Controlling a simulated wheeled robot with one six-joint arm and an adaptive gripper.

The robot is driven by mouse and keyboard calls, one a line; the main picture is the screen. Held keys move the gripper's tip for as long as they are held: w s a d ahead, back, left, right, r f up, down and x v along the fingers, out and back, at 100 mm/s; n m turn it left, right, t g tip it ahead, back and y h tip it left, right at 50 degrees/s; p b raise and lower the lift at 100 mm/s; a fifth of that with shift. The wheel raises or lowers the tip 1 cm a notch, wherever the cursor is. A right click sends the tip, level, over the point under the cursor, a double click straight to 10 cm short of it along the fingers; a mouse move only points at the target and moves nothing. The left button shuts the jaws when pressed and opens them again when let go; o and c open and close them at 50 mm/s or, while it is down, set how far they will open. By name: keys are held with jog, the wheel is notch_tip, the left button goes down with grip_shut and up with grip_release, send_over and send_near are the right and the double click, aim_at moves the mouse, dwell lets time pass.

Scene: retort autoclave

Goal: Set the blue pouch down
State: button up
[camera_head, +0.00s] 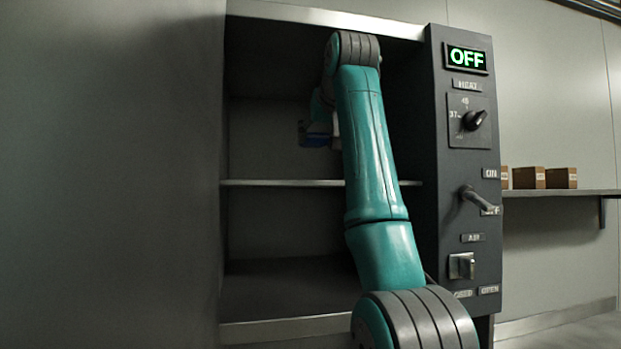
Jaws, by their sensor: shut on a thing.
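The blue pouch (313,140) shows as a small dark blue shape inside the open cabinet, just left of my arm. It is above the middle shelf (285,183), with a clear gap beneath it. My gripper (318,128) is reached into the upper compartment and is shut on the blue pouch. The fingers are small and dark, and my own arm hides part of them and the pouch's right side.
The visible part of the middle shelf is bare, and the lower compartment (285,285) looks empty. A control panel (465,170) with knob, lever and green "OFF" display borders the opening on the right. Small brown boxes (561,178) stand on a wall shelf (560,192) farther right.

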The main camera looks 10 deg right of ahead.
jog(key=shift+f, duration=4.1)
jog(key=o, duration=1.2)
jog(key=shift+f, duration=0.15)
jog(key=shift+s+r, duration=0.1)
jog(key=shift+r, duration=0.1)
jog(key=v, duration=1.2)
